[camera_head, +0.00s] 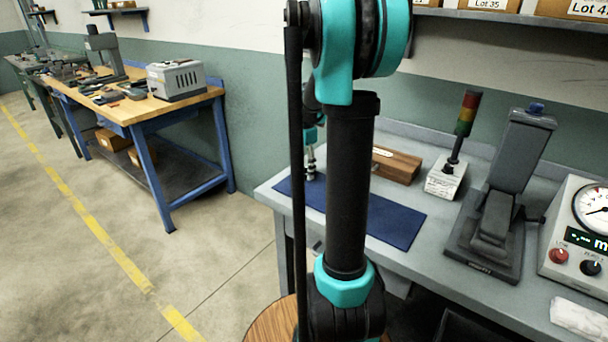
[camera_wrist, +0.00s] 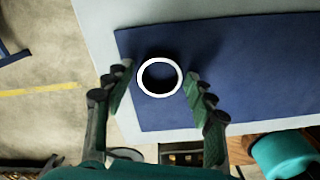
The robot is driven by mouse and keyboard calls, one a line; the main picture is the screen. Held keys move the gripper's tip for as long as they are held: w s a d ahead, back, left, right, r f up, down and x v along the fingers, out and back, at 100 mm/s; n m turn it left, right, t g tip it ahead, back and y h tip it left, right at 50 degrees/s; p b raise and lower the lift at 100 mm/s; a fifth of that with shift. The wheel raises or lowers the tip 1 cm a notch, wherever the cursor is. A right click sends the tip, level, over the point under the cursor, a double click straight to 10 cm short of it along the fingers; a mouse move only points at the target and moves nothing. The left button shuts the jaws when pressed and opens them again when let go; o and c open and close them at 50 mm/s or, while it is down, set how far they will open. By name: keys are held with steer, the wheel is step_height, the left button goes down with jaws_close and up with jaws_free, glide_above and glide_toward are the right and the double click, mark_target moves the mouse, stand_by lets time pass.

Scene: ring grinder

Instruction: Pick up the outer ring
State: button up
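The outer ring (camera_wrist: 160,95) is a pale ring with a dark centre, on or just above the blue mat (camera_wrist: 230,60), near the mat's edge. My gripper (camera_wrist: 160,73) is open, its green-padded fingers on either side of the ring with a gap at each side in the picture. In the head view my gripper (camera_head: 311,170) is low over the left end of the mat (camera_head: 385,222). I cannot make out the ring there, and my arm covers part of the mat.
On the grey bench (camera_head: 270,193) stand a wooden block (camera_head: 397,164), a signal light (camera_head: 463,125), a dark gauge stand (camera_head: 495,200) and a dial instrument (camera_head: 590,235). A white cloth (camera_head: 580,318) lies at the front right. The mat's right part is clear.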

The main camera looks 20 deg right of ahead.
steer(key=c, duration=0.9)
steer(key=shift+o, duration=0.2)
